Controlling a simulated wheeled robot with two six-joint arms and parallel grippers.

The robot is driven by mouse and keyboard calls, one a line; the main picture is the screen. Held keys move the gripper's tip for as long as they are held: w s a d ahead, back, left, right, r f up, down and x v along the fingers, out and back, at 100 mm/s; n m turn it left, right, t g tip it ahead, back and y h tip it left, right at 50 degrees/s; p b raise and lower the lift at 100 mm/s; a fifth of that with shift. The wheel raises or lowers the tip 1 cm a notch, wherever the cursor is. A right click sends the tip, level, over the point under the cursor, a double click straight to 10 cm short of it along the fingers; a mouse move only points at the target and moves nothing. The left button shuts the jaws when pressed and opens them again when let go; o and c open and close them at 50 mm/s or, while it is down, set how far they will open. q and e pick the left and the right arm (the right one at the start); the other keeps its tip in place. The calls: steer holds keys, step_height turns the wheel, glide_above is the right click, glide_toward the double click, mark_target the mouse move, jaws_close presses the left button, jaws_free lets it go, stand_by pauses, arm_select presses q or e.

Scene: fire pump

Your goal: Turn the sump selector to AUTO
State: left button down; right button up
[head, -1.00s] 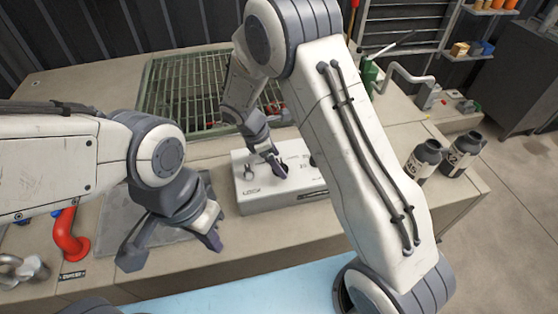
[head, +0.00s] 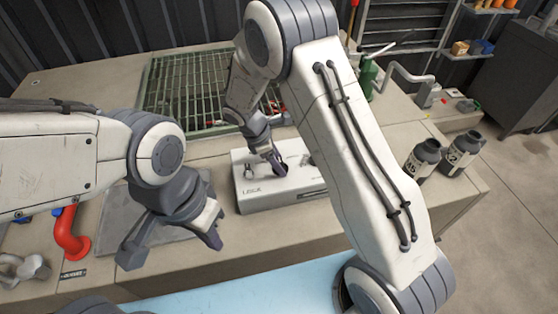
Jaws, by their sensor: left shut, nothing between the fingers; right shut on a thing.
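The sump selector's panel is a light grey control box (head: 252,198) on the bench, in the middle of the head view. My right gripper (head: 279,168) is at the top of this box, pointing down, shut on a small part that I take to be the selector knob. The gripper hides the knob, so its pointer and setting cannot be read. A small metal switch or lock (head: 249,171) stands on the box top left of the gripper. My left gripper (head: 216,241) is shut and empty, left of the box and above the bench's front part.
A green grating (head: 190,85) lies behind the box. A red pipe (head: 70,235) stands at the left. Two dark bottles (head: 424,158) stand at the bench's right end. My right arm covers the box's right side.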

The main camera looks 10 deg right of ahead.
steer(key=m+g, duration=0.1)
steer(key=m, duration=0.1)
steer(key=m+p, duration=0.1)
steer(key=m, duration=0.1)
steer(key=shift+w+r+m+g+y, duration=0.1)
steer(key=shift+w+m+g+y, duration=0.1)
steer(key=shift+m+g+y, duration=0.15)
steer(key=m+g, duration=0.1)
steer(key=m, duration=0.2)
steer(key=shift+d+m+y+p, duration=0.1)
steer(key=shift+m+y+p, duration=0.15)
steer(key=shift+y+p, duration=0.15)
steer(key=shift+w+m+g+y, duration=0.1)
steer(key=shift+m+g+y, duration=0.35)
steer(key=shift+m, duration=1.05)
steer(key=o, duration=1.4)
steer(key=shift+c, duration=0.2)
steer(key=b+v, duration=0.2)
steer(key=v, duration=0.8)
steer(key=shift+r, duration=0.15)
